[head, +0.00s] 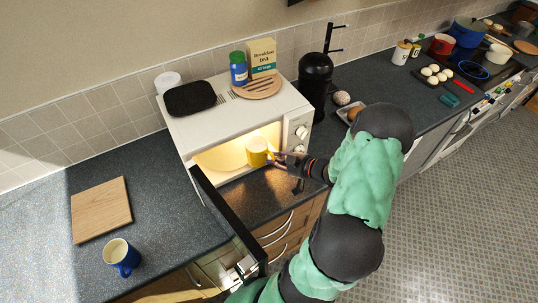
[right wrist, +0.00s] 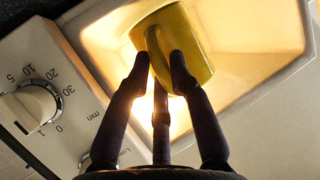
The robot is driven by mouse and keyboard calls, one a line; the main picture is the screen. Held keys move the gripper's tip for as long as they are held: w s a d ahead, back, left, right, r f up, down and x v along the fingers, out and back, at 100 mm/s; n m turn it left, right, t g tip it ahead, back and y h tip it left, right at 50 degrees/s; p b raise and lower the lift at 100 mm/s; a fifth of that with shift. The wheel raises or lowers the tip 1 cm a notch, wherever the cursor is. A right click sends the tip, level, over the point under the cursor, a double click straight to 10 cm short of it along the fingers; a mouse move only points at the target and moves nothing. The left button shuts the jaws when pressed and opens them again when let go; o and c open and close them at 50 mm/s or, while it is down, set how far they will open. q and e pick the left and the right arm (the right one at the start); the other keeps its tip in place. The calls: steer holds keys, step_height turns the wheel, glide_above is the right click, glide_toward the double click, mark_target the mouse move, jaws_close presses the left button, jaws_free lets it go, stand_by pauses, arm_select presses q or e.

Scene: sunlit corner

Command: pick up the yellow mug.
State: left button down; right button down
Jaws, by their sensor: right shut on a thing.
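The yellow mug (head: 256,150) is at the mouth of the lit microwave (head: 239,122), near the right side of its opening. My right gripper (head: 274,157) reaches it from the right and is shut on it. In the right wrist view, the yellow mug (right wrist: 199,38) fills the top middle, and the dark fingers of my right gripper (right wrist: 163,62) close around its handle side. I cannot tell whether the mug's base touches the microwave floor. My left gripper is not in view.
The microwave door (head: 225,215) hangs open toward the front. A blue mug (head: 122,257) and a wooden board (head: 100,209) are on the left counter. A black coffee maker (head: 315,80) stands right of the microwave. A blue jar (head: 238,69) and tea box (head: 262,57) are on top.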

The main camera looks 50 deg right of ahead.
steer(key=shift+s+d, duration=0.25)
steer(key=shift+s, duration=0.95)
steer(key=shift+s, duration=0.1)
steer(key=shift+s, duration=0.1)
